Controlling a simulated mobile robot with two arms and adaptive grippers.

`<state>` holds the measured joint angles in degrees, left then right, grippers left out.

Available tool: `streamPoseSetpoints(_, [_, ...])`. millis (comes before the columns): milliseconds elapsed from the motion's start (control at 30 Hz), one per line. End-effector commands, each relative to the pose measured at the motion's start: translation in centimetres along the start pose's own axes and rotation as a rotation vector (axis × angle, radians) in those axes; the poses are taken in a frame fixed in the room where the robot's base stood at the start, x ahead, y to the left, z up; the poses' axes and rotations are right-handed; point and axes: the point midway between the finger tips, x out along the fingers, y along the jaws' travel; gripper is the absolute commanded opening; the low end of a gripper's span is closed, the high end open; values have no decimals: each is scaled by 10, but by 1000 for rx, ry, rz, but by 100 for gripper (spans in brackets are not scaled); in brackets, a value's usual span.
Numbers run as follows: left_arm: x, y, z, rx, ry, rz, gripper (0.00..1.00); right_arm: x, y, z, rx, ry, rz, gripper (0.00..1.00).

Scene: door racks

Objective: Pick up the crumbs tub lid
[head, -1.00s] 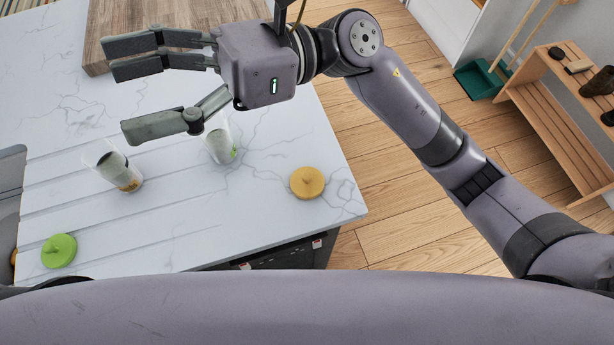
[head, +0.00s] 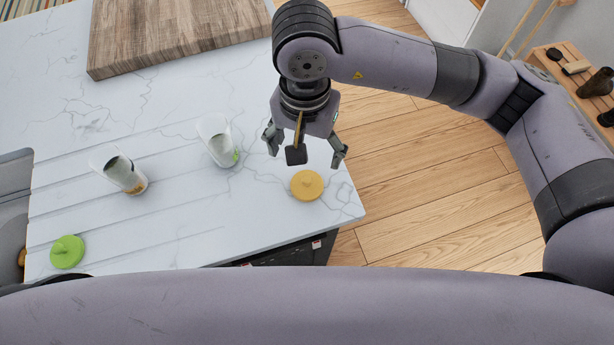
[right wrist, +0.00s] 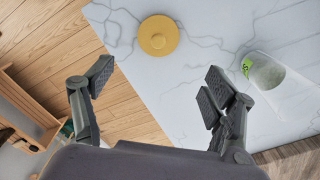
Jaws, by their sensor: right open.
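A round yellow lid (head: 307,185) with a small knob lies flat on the marble counter near its right corner. A similar green lid (head: 67,252) lies at the front left. The frames do not show which one is the crumbs tub's lid. My right gripper (head: 305,153) is open and empty, pointing down, above and just behind the yellow lid, not touching it. In the right wrist view the yellow lid (right wrist: 158,36) sits beyond the spread fingers, near the top middle. My left gripper is not in view.
Two clear open tubs stand on the counter, one with a green mark (head: 220,143) left of the gripper, another with a brownish mark (head: 124,172) farther left. A wooden board (head: 175,38) lies at the back. Bare marble (head: 190,215) surrounds the yellow lid; the counter's edge is close right.

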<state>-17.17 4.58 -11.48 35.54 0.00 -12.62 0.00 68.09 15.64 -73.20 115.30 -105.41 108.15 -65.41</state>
Motion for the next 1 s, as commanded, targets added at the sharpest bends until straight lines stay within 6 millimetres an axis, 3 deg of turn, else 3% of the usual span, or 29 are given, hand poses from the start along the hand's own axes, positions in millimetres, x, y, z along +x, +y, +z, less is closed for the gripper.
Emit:
streamPoseSetpoints(233, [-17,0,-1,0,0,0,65,43,0,1,2,-5,1,78])
streamPoseSetpoints(467, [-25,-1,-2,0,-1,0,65,57,1,2,2,-4,0,78])
streamPoseSetpoints(633, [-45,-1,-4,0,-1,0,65,80,6,4,2,-7,4,78])
streamPoseSetpoints(800, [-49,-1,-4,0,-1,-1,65,102,5,3,2,-4,0,78])
streamPoseSetpoints(1000, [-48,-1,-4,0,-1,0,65,106,4,2,0,-2,-2,78])
